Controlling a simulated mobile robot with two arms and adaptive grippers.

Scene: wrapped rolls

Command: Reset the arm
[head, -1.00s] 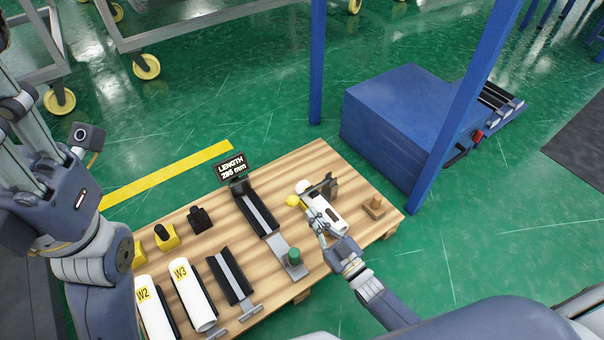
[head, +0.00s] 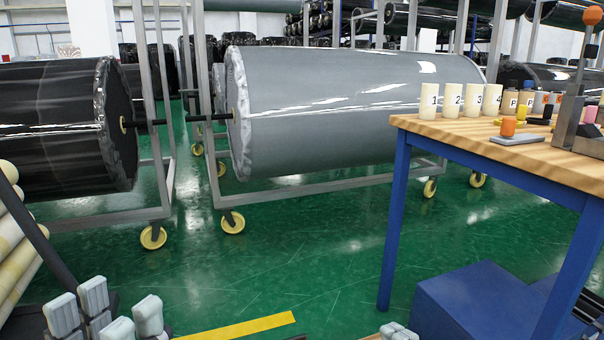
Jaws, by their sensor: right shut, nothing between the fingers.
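My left gripper (head: 105,314) stands at the bottom left of the head view, its pale grey fingers pointing up. Its fingers are spread apart and nothing shows between them. My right gripper (head: 398,332) only just shows at the bottom edge, right of the middle. It is shut and holds nothing. Most of both arms is below the picture.
A wooden-topped table (head: 480,133) with blue legs stands at the right, bearing numbered white cylinders (head: 428,101) and tools. A blue box (head: 480,305) sits below it. A large grey wrapped roll (head: 340,105) and a black roll (head: 60,130) hang on wheeled racks. Green floor (head: 290,250) lies open between.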

